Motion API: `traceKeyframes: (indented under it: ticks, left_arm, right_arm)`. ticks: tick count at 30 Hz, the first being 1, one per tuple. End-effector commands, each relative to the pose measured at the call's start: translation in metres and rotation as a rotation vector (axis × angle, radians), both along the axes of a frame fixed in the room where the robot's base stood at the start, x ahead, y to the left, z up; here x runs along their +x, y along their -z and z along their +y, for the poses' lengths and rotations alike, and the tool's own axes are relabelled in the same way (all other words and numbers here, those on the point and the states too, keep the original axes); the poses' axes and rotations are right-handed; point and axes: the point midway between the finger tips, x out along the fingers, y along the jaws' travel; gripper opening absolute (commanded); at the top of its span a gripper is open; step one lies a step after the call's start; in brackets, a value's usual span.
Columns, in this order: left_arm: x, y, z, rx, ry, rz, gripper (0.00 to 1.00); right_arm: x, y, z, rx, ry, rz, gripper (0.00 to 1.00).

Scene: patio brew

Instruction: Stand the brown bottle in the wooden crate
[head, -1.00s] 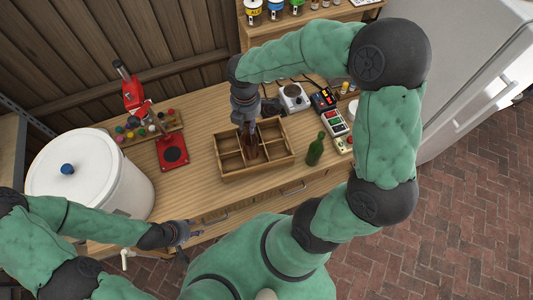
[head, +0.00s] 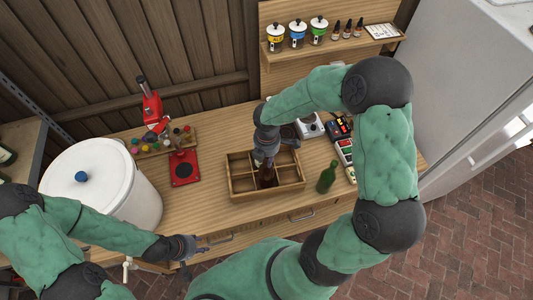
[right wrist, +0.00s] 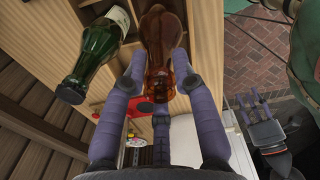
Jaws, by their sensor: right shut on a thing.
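The wooden crate (head: 286,191), divided into several compartments, sits on the bench in the head view. The brown bottle (head: 267,180) is upright or nearly so at the crate's front middle compartment; whether its base touches the floor is hidden. My right gripper (head: 266,164) is above the crate, shut on the bottle's upper part. In the right wrist view, the fingers close around the amber glass of the brown bottle (right wrist: 160,42). My left gripper (head: 190,247) is open and empty at the bench's front edge, left of the crate.
A green bottle (head: 327,177) stands just right of the crate. A red capper (head: 184,168) and a large white bucket (head: 105,190) are to the left. A hot plate (head: 309,126) and a control strip are behind right. The bench between capper and crate is clear.

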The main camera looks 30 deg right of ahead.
Motion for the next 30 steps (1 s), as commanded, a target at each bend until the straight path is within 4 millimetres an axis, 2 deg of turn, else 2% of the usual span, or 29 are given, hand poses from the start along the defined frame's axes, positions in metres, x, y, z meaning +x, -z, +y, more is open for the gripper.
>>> traceKeyframes:
  ticks: [3,16,17,18,19,30]
  left_arm:
    - [0.0,0.001,0.0,0.0,0.0,0.0,0.4]
    - [0.0,0.004,0.0,0.0,0.0,0.0,0.4]
    - [0.0,0.003,0.0,0.0,0.0,0.0,0.4]
    - [0.0,0.003,0.0,0.0,0.0,0.0,0.4]
    - [0.0,0.003,0.0,0.0,0.0,0.0,0.4]
    - [0.0,0.001,0.0,0.0,0.0,0.0,0.4]
  right_arm:
    - [0.0,0.012,0.0,0.0,0.0,0.0,0.0]
    - [0.001,0.017,0.0,0.0,0.0,-0.002,0.0]
    - [0.0,0.017,0.0,0.0,0.0,0.0,0.34]
    - [0.0,0.016,0.0,0.0,0.0,0.0,0.45]
    - [0.0,0.016,0.0,0.0,0.0,0.0,0.52]
    - [0.0,0.014,0.0,0.0,0.0,0.0,0.52]
